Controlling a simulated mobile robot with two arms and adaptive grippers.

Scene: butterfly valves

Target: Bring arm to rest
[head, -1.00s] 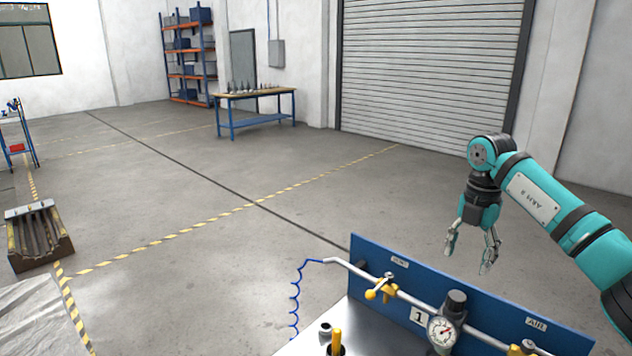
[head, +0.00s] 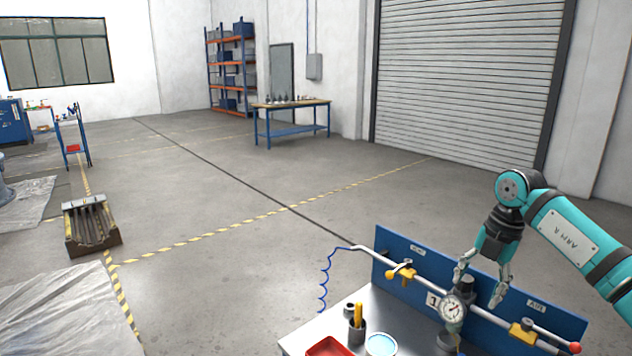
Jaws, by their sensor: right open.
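My right gripper (head: 478,291) hangs fingers down at the right, in front of or over the blue valve panel (head: 400,250). A yellow valve (head: 404,274) sits on the pipe left of the gauge. My left gripper is not in view.
The bench top (head: 318,333) holds a dark cup (head: 357,331) with a yellow item, a red tray (head: 330,348) and a blue-and-white round container (head: 381,345). A blue coiled hose (head: 325,280) hangs at the panel's left.

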